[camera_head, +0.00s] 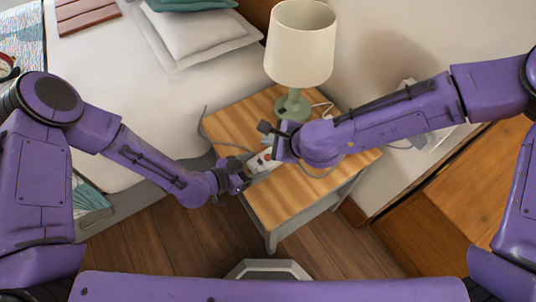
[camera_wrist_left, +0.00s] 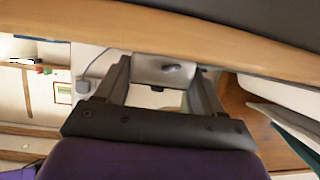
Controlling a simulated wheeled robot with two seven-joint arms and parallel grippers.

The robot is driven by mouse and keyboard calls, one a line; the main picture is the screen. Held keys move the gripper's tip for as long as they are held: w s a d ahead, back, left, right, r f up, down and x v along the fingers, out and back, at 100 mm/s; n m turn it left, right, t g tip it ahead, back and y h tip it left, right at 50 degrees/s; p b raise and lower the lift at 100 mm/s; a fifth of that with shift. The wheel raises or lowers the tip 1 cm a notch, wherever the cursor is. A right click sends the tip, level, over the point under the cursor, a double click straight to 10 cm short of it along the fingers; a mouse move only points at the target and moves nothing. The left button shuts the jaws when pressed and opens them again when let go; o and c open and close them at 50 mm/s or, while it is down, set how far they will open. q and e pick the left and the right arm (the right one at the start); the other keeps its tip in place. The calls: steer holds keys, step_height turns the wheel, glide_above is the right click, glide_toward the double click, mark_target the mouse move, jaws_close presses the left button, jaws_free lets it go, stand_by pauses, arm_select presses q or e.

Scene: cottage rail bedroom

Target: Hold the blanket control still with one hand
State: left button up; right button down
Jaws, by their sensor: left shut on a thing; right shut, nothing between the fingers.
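The blanket control (camera_head: 259,162), a small white box with an orange-red mark, lies near the left edge of the wooden nightstand (camera_head: 315,205). My left gripper (camera_head: 246,174) is shut on its near left side. In the left wrist view, the pale control (camera_wrist_left: 163,70) shows between the two dark fingers of the left gripper (camera_wrist_left: 162,80). My right gripper (camera_head: 272,139) is shut and empty, just above and beside the control. The right gripper and forearm hide part of the nightstand top.
A lamp (camera_head: 301,45) with a cream shade and green base stands at the back of the nightstand. A grey cord (camera_head: 205,125) runs off the nightstand toward the bed (camera_head: 110,110). A wall (camera_head: 400,40) is close behind. Wooden floor (camera_head: 190,240) lies in front.

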arm_select(q)
steer(key=o, duration=1.2)
